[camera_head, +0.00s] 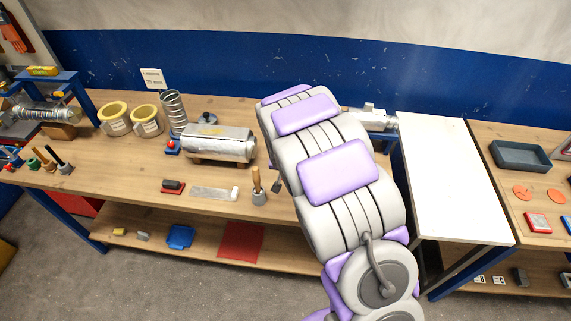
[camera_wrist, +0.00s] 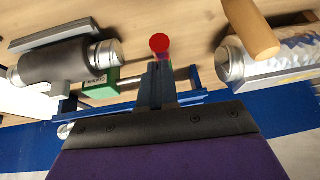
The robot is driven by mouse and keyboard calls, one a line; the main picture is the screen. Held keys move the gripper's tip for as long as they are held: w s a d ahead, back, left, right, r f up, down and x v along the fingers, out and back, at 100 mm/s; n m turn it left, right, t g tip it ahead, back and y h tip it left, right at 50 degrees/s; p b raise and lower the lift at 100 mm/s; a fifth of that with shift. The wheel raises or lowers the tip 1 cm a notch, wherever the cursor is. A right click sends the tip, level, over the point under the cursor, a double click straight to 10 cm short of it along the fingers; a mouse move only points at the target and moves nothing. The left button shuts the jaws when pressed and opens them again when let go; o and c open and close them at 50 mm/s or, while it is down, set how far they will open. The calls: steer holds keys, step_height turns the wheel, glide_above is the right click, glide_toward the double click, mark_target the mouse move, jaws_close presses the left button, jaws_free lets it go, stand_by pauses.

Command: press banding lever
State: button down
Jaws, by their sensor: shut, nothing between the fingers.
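A round red knob (camera_wrist: 159,43), which looks like the end of the banding lever, shows in the wrist view just beyond my fingertips. Part of its stem is hidden by my fingers. I cannot tell whether my fingers touch the knob. My gripper (camera_wrist: 156,68) is shut and empty, with its fingers together over the bench. Beside it on the left are a green block (camera_wrist: 100,81) and a thin metal rod. A silver duct with a dark band (camera_wrist: 62,68) lies farther left. In the head view, my arm hides the gripper and lever; a silver duct end (camera_head: 372,118) shows beyond it.
In the wrist view, a foil-wrapped cylinder (camera_wrist: 285,58) and a wooden roller-like piece (camera_wrist: 250,30) lie close on the right. In the head view, the wooden bench (camera_head: 120,180) holds a wrapped duct (camera_head: 216,142), spiral duct (camera_head: 174,110) and tape rolls.

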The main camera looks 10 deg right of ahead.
steer(key=shift+s+a+f+t+h+b, duration=0.15)
steer(key=shift+s+f+t+b, duration=0.15)
steer(key=shift+f+t, duration=0.15)
steer(key=shift+s+a+f+t+h+b, duration=0.15)
steer(key=shift+s+f+t+b, duration=0.15)
steer(key=shift+f, duration=0.35)
steer(key=shift+s+f+b, duration=0.2)
steer(key=shift+f+b, duration=0.3)
steer(key=shift+f, duration=0.1)
steer(key=shift+s+d+f+b, duration=0.15)
steer(key=shift+s+f+b, duration=0.15)
steer(key=shift+s+f, duration=0.45)
steer(key=shift+f, duration=0.1)
steer(key=shift+d, duration=0.1)
steer(key=s+r, duration=0.2)
steer(key=r, duration=0.4)
steer(key=s+a+r, duration=0.1)
steer(key=s+r, duration=0.1)
steer(key=r, duration=0.5)
steer(key=shift+s+p, duration=0.3)
steer(key=shift+p, duration=0.15)
